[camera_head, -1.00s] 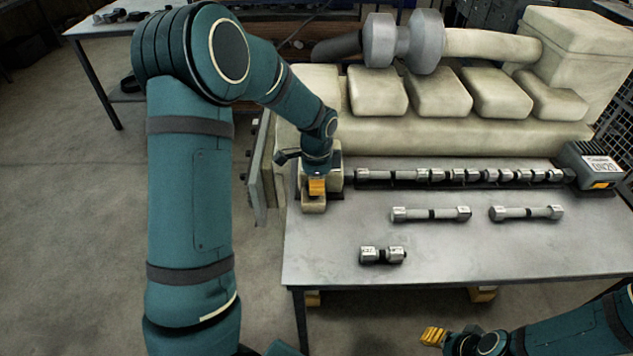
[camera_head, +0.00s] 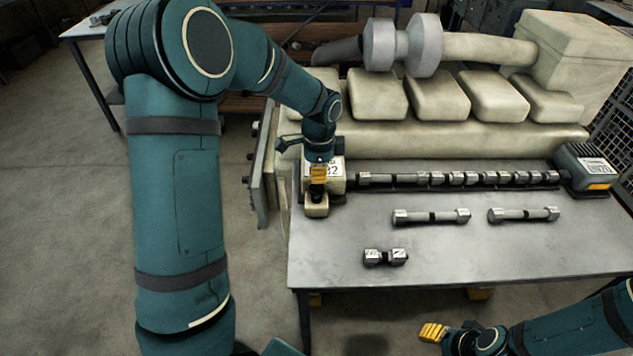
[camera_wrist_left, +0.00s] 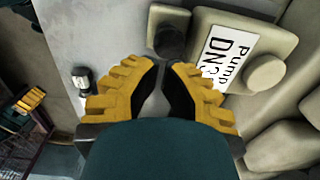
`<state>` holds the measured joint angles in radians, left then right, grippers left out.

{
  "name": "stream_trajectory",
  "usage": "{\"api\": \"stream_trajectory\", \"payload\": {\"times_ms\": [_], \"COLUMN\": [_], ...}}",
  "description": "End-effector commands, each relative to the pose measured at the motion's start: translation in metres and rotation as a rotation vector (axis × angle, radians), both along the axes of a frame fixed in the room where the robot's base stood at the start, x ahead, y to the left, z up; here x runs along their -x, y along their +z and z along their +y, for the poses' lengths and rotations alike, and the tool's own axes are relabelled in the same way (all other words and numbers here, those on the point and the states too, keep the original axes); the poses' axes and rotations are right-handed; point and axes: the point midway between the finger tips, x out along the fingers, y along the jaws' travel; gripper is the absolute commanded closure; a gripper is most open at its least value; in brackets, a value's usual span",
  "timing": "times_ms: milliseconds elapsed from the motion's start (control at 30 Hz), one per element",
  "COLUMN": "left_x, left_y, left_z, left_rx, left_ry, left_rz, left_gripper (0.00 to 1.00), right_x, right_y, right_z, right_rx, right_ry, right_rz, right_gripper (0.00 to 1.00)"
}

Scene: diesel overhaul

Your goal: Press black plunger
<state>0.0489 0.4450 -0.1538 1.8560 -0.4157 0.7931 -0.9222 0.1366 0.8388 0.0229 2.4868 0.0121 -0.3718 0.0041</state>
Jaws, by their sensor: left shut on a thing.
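The black plunger (camera_head: 317,193) stands on a small cream block in front of the pump housing at the engine's left end. In the left wrist view its round dark top (camera_wrist_left: 170,42) shows just beyond my fingertips. My left gripper (camera_head: 319,176) points down just above the plunger, its yellow fingers brought together; the left wrist view (camera_wrist_left: 164,68) shows the tips almost meeting, with no held object visible. From these views I cannot tell whether they touch the plunger. My right gripper (camera_head: 433,332) is at the bottom right, away from the plunger; its jaw opening is unclear.
The cream pump housing with a white label (camera_wrist_left: 232,55) stands beside the plunger. A camshaft (camera_head: 450,178) runs right to a dark grey box (camera_head: 583,167). Several loose shaft pieces lie on the grey table (camera_head: 340,250), whose front is mostly clear. The cream engine (camera_head: 470,137) stands behind.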

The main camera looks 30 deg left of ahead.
Motion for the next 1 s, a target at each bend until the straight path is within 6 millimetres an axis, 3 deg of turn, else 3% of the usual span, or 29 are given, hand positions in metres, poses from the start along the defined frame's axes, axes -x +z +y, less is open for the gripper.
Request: {"api": "stream_trajectory", "payload": {"times_ms": [200, 400, 1000], "left_x": [0.0, 0.001, 0.001], "left_y": [0.043, 0.061, 0.065], "left_z": [-0.001, -0.002, -0.002], "left_rx": [0.0, 0.0, 0.0], "left_ry": [-0.001, -0.002, -0.001], "left_rz": [-0.004, -0.001, 0.0], "left_gripper": [1.0, 1.0, 1.0], "right_x": [0.0, 0.0, 0.0], "right_y": [0.003, 0.004, 0.004], "right_z": [-0.001, -0.001, -0.001], "right_rx": [0.001, 0.0, 0.0], "right_ry": [-0.002, -0.001, -0.002], "right_rz": [0.001, 0.0, 0.001], "right_gripper": [0.54, 0.54, 0.54]}}
